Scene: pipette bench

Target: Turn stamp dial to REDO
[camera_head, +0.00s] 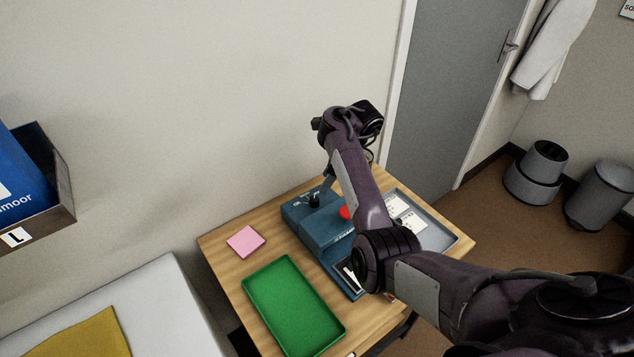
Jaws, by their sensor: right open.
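The blue stamp machine (318,230) stands on the wooden table. Its black dial (315,200) is on top at the back, with small pale marks around it that are too small to read, so I cannot tell its setting. My right arm reaches in from the right and over the machine. My right gripper (328,178) points down just above and to the right of the dial. It is open, and I cannot tell if it touches the dial. A red button (345,212) on the machine is partly hidden by my arm. My left gripper is out of view.
A green tray (252,290) lies in front of the machine, and a pink pad (245,241) lies left of it. A grey tray (446,232) with white cards is on the right, partly behind my arm. The wall rises behind the table.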

